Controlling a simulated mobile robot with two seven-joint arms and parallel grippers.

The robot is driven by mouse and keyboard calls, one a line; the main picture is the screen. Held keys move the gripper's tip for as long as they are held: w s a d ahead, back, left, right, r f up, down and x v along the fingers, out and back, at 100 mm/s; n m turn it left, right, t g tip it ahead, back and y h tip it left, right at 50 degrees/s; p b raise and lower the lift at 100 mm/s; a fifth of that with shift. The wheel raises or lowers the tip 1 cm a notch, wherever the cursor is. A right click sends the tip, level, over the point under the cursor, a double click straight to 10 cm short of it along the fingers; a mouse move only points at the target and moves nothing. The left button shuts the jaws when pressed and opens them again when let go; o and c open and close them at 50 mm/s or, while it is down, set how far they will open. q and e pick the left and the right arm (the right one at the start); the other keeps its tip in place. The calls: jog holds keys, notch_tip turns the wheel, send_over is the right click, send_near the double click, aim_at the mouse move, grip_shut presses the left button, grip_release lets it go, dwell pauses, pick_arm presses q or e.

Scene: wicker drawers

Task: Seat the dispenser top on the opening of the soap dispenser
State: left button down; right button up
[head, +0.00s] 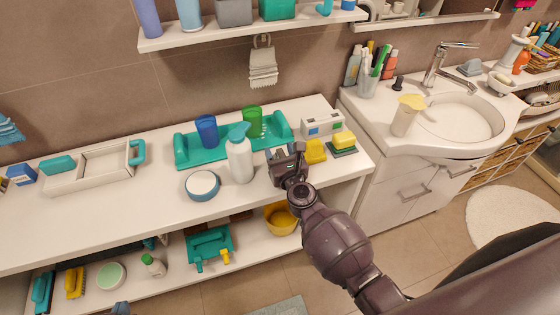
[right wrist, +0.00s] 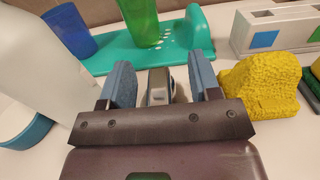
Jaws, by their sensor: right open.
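A white soap dispenser bottle (head: 240,162) stands upright on the white counter. A teal dispenser top (head: 238,132) sits at its mouth; I cannot tell whether it is fully seated. The bottle's side (right wrist: 35,50) also fills the left of the right wrist view, where its top is out of frame. My right gripper (head: 281,155) is open, just right of the bottle and apart from it. In the right wrist view a small grey-and-white object (right wrist: 158,88) shows beyond and between the fingers, not visibly gripped. My left gripper is not in view.
A teal tray (head: 183,152) with blue (head: 207,130) and green (head: 252,121) cups is behind. A round blue-and-white container (head: 202,185) stands front left. Yellow sponges (head: 315,151) lie right. A yellow-topped dispenser (head: 407,114) stands by the sink. The counter's left front is clear.

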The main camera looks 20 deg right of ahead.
jog(key=shift+c, duration=0.3)
jog(key=c, duration=1)
pick_arm(q)
jog(key=shift+s+f, duration=0.15)
jog(key=shift+s, duration=0.15)
pick_arm(e)
jog(key=shift+o, duration=0.2)
jog(key=shift+r, duration=0.15)
